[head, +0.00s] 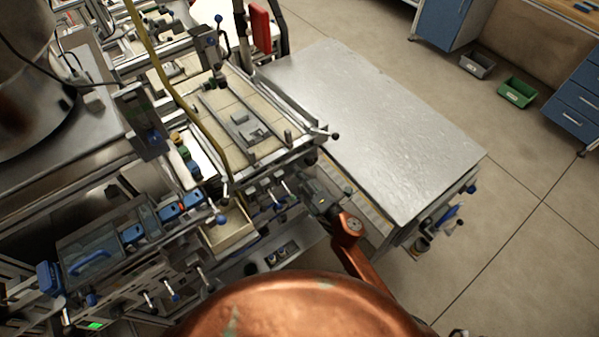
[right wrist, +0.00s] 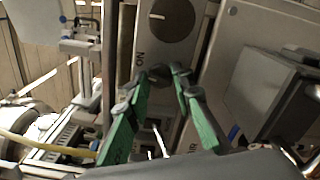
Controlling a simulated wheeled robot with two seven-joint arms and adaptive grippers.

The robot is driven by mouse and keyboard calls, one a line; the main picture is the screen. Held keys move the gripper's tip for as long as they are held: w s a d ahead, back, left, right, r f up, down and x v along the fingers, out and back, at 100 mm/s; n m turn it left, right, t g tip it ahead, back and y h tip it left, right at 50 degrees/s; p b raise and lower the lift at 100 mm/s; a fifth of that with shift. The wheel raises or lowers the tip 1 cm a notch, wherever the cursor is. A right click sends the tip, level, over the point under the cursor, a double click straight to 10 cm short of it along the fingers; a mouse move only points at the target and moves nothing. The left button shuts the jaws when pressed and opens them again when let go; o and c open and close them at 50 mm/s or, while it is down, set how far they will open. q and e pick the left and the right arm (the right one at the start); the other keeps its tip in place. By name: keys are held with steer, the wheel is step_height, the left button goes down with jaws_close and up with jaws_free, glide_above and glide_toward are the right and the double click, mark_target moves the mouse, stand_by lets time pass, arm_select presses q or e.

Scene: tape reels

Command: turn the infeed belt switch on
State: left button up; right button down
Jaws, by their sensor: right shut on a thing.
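My right gripper (right wrist: 161,74) shows in the right wrist view with its green fingers closing in toward a small dark knob (right wrist: 158,76). The fingertips are shut on this knob, one on each side, and cover part of it. The knob sits on a grey panel (right wrist: 144,40) with the word ON printed beside it. Which way the knob is turned cannot be told. A larger round dark dial (right wrist: 172,18) with a pale mark is above it. In the head view my right gripper (head: 322,197) is at the machine's front edge; the knob cannot be made out there. My left gripper is not in view.
A flat metal table (head: 390,120) stands right of the machine in the head view. Several blue-tipped levers line the machine's front. A yellow hose (head: 165,80) hangs over it. Grey and green bins (head: 517,92) lie on the floor, with open floor at right.

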steer(key=m+p, duration=0.2)
steer(key=m, duration=0.3)
steer(key=shift+f, duration=0.1)
stand_by(0.5)
steer(key=shift+d, duration=0.1)
steer(key=c, duration=1.7)
jaws_free()
steer(key=shift+s, duration=0.1)
steer(key=v, duration=1.1)
steer(key=shift+s+d, duration=0.25)
steer(key=shift+s, duration=0.05)
